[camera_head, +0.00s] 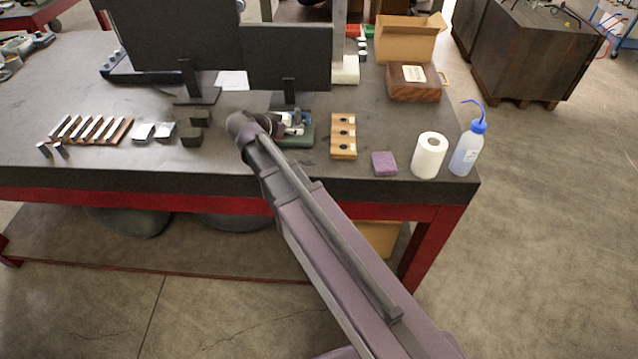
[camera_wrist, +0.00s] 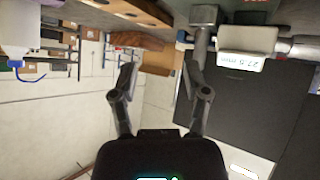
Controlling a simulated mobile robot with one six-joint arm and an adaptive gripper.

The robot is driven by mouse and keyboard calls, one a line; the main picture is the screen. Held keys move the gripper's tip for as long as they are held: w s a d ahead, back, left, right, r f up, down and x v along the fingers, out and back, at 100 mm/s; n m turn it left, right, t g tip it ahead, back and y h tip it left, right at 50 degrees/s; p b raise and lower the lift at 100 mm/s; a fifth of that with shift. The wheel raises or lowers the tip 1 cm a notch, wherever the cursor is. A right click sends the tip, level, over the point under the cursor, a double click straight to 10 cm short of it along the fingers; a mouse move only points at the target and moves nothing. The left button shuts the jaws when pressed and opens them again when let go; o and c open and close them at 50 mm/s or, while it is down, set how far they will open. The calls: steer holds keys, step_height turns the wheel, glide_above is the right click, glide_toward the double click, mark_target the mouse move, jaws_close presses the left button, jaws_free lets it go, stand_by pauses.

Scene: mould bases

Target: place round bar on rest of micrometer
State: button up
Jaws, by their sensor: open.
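The micrometer (camera_head: 297,130) stands on a green base on the bench, partly hidden behind the end of my arm. In the wrist view its pale body with a digital display (camera_wrist: 240,62) shows upside down, at the upper right. My gripper (camera_wrist: 162,68) is open, its two fingers spread apart with nothing seen held between them. The right finger's tip is close beside the micrometer. A grey stepped piece (camera_wrist: 205,18) shows at that tip; I cannot tell whether it is a round bar or part of the micrometer. Two small dark cylinders (camera_head: 52,149) stand at the bench's left front.
A wooden block with holes (camera_head: 343,136), a purple sponge (camera_head: 384,164), a paper roll (camera_head: 429,155) and a wash bottle (camera_head: 467,150) stand to the right. Monitors (camera_head: 287,58) stand behind. Several metal blocks (camera_head: 92,130) lie left. Bare bench lies along the front left.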

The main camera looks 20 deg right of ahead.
steer(key=s+d+f+n+g+y, duration=0.2)
steer(key=s+f+n+g+y, duration=0.1)
steer(key=s, duration=0.6)
steer(key=s+d+f+n+g+y, duration=0.2)
steer(key=s+f+n+y, duration=0.3)
steer(key=s, duration=0.4)
steer(key=shift+s+d+n+g+y, duration=0.2)
steer(key=shift+d+n+g+y, duration=0.15)
steer(key=shift+g+y, duration=0.2)
